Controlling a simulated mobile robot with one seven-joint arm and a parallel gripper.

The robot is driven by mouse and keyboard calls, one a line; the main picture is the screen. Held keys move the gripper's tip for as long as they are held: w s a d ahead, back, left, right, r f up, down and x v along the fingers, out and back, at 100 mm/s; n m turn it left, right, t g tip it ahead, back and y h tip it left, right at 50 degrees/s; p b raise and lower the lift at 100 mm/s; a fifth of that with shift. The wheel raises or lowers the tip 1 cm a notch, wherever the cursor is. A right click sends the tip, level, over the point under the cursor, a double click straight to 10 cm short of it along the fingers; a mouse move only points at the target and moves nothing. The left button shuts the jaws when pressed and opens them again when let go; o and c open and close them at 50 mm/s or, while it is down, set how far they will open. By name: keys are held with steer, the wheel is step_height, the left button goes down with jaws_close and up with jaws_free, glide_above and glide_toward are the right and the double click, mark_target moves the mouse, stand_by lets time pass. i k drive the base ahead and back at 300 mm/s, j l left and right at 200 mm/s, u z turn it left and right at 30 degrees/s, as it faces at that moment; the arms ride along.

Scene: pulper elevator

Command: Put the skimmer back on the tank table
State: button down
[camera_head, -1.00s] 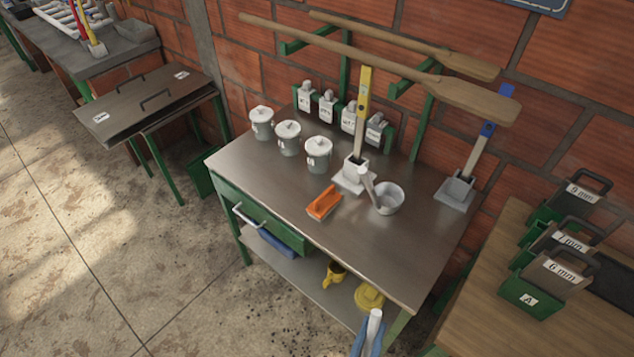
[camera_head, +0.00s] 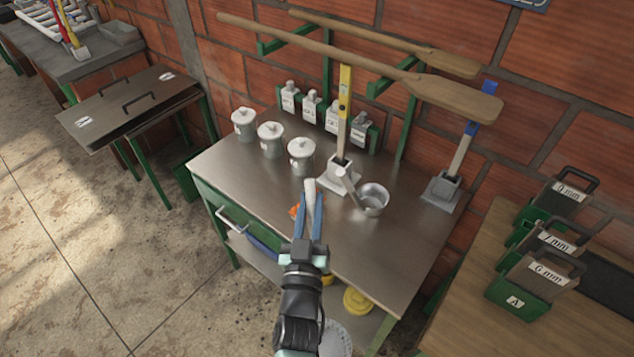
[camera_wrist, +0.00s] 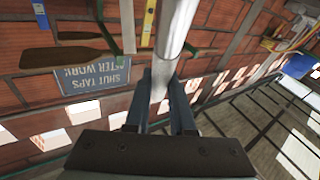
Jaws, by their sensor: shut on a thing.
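My gripper (camera_head: 311,194) is shut on the pale, round handle of the skimmer (camera_head: 310,186). In the wrist view the handle (camera_wrist: 176,35) passes between the two blue fingers of my gripper (camera_wrist: 163,80) and runs out of the top of the picture. A pale, dotted round piece (camera_head: 335,340) shows beside my forearm at the bottom; it looks like the skimmer's head, but its link to the handle is hidden. My gripper shows over the front part of a metal-topped table (camera_head: 365,245). I cannot tell if this is the tank table.
On the metal table are three lidded pots (camera_head: 271,138), a small pan (camera_head: 374,198) and an orange tool (camera_head: 295,211), partly hidden by my gripper. Wooden paddles (camera_head: 455,98) hang above. A wooden table (camera_head: 450,300) with green-based holders stands at right. Bare tabletop lies at front right.

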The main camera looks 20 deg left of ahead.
mark_target(328, 209)
steer(key=i, duration=1.3)
steer(key=j, duration=0.1)
